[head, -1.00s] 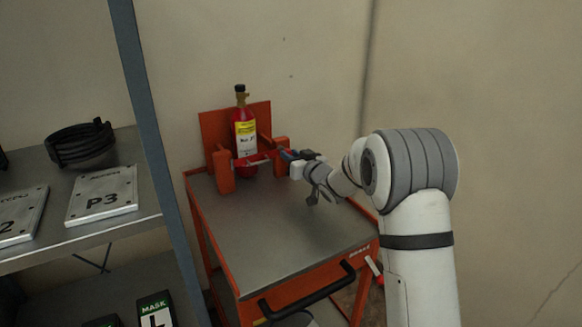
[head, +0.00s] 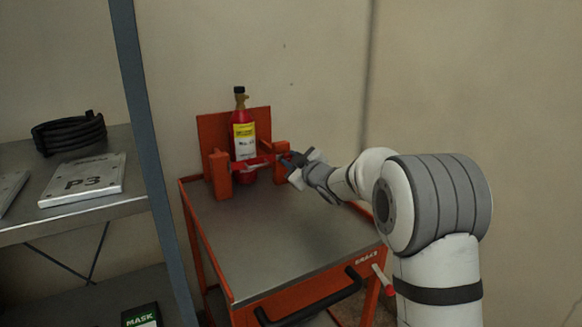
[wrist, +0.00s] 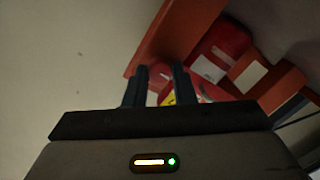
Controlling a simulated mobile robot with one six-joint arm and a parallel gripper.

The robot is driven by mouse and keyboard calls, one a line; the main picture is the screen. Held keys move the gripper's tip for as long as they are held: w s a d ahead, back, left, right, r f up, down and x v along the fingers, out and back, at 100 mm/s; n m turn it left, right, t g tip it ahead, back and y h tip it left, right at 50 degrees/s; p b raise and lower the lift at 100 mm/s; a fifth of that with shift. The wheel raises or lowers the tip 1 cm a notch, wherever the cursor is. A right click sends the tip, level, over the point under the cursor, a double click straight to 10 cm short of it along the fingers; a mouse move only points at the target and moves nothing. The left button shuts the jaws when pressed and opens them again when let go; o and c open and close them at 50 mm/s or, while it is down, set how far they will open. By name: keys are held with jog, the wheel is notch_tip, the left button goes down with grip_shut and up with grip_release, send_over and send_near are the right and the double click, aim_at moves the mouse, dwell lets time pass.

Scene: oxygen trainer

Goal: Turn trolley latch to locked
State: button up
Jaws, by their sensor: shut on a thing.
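The trolley (head: 290,225) has an orange frame and a grey top. At its back, a red cylinder (head: 243,138) with a dark cap and a yellow-and-white label stands upright between orange posts. The red latch bar (head: 252,162) crosses the front of the cylinder low down, near the right post. My gripper (head: 287,160) is at the bar's right end, shut on the latch. In the wrist view, a reddish piece shows between the two dark fingers (wrist: 158,82); the exact contact is hidden. I cannot read the latch's locked mark.
A grey shelf with a P3 plate (head: 84,180) and a black coiled hose (head: 69,133) stands at the left behind a blue-grey post (head: 150,150). A black handle (head: 315,300) runs along the trolley's front.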

jog(key=shift+s+a+n, duration=0.1)
jog(key=shift+a+n, duration=0.05)
jog(key=shift+n, duration=0.15)
jog(key=o, duration=0.7)
jog(key=shift+r, duration=0.1)
jog(key=shift+o, duration=1.4)
jog(key=shift+s, duration=0.1)
jog(key=v, duration=0.7)
jog(key=shift+s+d+p, duration=0.25)
jog(key=shift+p, duration=0.05)
